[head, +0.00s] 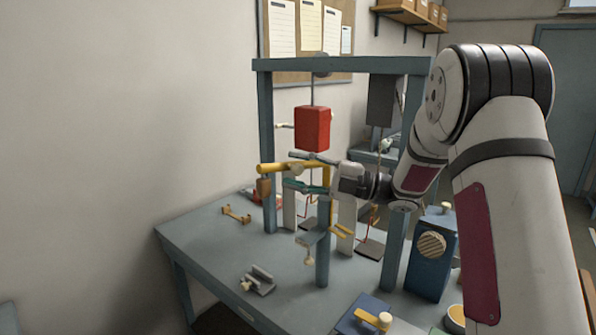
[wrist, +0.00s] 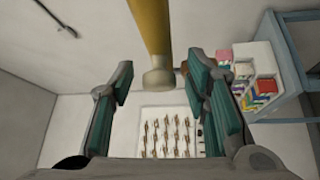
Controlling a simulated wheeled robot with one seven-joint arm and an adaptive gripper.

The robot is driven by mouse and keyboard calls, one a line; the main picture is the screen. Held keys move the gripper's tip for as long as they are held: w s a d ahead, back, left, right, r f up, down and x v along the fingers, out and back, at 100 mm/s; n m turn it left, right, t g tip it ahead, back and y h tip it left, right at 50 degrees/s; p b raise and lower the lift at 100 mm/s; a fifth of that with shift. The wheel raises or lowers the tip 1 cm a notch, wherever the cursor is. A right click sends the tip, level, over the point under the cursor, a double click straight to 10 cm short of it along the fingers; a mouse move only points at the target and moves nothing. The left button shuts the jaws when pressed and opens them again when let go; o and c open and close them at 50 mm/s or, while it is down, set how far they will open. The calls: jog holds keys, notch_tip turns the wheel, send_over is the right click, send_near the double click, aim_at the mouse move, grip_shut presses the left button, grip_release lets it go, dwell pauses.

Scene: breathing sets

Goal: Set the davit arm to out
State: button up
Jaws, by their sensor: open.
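The yellow davit arm (head: 285,168) lies nearly level on the blue-grey frame, its end pointing left, with a brown block (head: 263,188) below that end. In the wrist view a yellow bar with a pale rounded end (wrist: 150,35) comes in from the top, in line with the gap between my fingers. My gripper (head: 303,187) is open, with teal pads, just below the davit arm in the head view. The wrist view shows my gripper (wrist: 160,90) with both fingers apart and nothing pinched. Contact between fingers and arm cannot be told.
A red block (head: 312,128) hangs above the arm. The frame's posts (head: 267,150) stand close around my gripper. A blue box with a round knob (head: 432,250) stands at the right of the table (head: 200,250). The table's left part is mostly clear.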

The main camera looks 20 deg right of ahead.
jog(key=v, duration=1.2)
dwell(0.5)
